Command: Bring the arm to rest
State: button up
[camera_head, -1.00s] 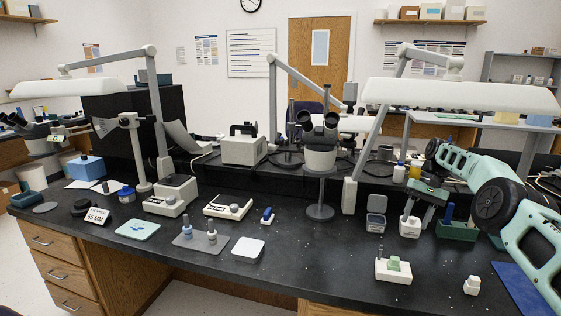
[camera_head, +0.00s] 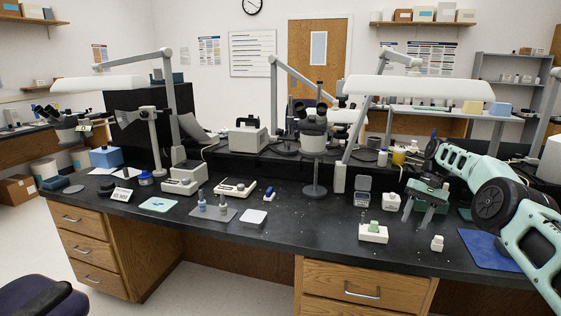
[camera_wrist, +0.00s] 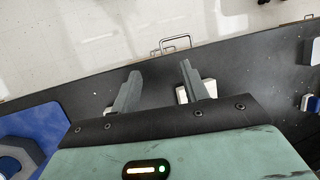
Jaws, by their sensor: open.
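My gripper (camera_head: 423,208) is at the right of the head view, at the end of my pale green arm. Its grey fingers point down over the black bench (camera_head: 300,232) and are apart with nothing between them. In the wrist view my gripper (camera_wrist: 158,84) also shows spread, empty fingers above the dark bench top. A small white piece (camera_wrist: 196,91) shows partly behind the right finger there. In the head view a white block with a green top (camera_head: 373,230) lies left of my gripper, and a small white tooth-like piece (camera_head: 437,243) stands below it.
A blue mat (camera_head: 488,248) lies at the right under my arm. A white block (camera_head: 390,201) and a grey open box (camera_head: 362,190) stand left of my gripper. A microscope (camera_head: 314,140) and lamp arms rise behind. The front middle of the bench is clear.

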jog(key=s+a+r+n, duration=0.2)
jog(key=a+r, duration=0.2)
jog(key=a, duration=0.4)
jog(key=s+a+r+n+h, duration=0.1)
jog(key=s+a+r, duration=0.15)
jog(key=a, duration=0.45)
jog(key=s+a+r+n, duration=0.2)
jog(key=a+r, duration=0.2)
jog(key=a, duration=0.4)
jog(key=s+a+r+n, duration=0.1)
jog(key=s+a+r, duration=0.2)
jog(key=s+a, duration=0.4)
jog(key=s+a+n+t+h, duration=0.2)
jog(key=s+a+n, duration=0.1)
jog(key=s, duration=1.6)
jog(key=s+d+f, duration=0.1)
jog(key=s+d, duration=0.2)
jog(key=s, duration=0.5)
jog(key=s+d+f+n+t, duration=0.1)
jog(key=s+d+f, duration=0.1)
jog(key=s, duration=0.5)
jog(key=shift+s+d+f+n, duration=0.3)
jog(key=shift+s+d, duration=0.1)
jog(key=shift+d, duration=0.3)
jog(key=shift+d, duration=0.1)
